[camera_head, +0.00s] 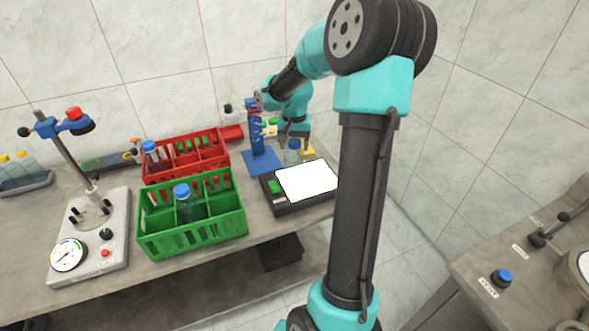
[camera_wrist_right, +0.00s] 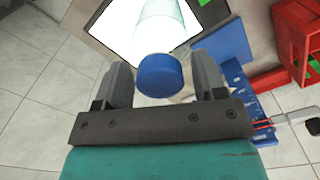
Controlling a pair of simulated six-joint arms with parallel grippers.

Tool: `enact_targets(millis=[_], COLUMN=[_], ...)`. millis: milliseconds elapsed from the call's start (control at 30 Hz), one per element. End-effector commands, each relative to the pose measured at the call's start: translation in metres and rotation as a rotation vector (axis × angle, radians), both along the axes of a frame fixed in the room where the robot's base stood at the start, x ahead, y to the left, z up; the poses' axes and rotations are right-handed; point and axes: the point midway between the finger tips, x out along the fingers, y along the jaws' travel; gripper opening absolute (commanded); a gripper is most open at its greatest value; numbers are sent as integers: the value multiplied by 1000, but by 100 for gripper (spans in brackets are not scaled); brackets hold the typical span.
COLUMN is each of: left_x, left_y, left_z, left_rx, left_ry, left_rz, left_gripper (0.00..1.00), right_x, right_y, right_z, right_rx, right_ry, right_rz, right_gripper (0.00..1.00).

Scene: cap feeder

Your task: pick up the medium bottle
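A clear bottle with a blue cap (camera_head: 293,151) stands upright by the dark device with a white panel. In the right wrist view its blue cap (camera_wrist_right: 160,76) lies between my right gripper's (camera_wrist_right: 162,82) two fingers, with narrow gaps beside it. My right gripper (camera_head: 296,134) is open, just above this bottle in the head view. Another blue-capped bottle (camera_head: 187,205) stands in the green crate, and one more (camera_head: 151,155) in the red crate. No label tells which is the medium one. My left gripper is not in view.
The green crate (camera_head: 195,239) and red crate (camera_head: 185,139) stand left of the device (camera_head: 285,209). A blue stand (camera_head: 262,163) is close to my right gripper. A grey instrument (camera_head: 100,260) is at the left. Clear table surface lies near the front edge.

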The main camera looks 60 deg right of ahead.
Motion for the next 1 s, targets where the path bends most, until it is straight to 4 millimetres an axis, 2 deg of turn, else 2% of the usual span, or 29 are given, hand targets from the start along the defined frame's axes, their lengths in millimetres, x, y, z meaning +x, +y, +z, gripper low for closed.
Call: enact_targets(millis=[67,633,1000], left_x=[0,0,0], left_y=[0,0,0], left_z=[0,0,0], left_rx=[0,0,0], left_ry=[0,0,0], left_rz=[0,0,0], left_gripper=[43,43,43], right_x=[0,0,0], right_y=[0,0,0], right_z=[0,0,0], right_rx=[0,0,-1], right_ry=[0,0,0], right_rz=[0,0,0], right_gripper=[56,2,0])
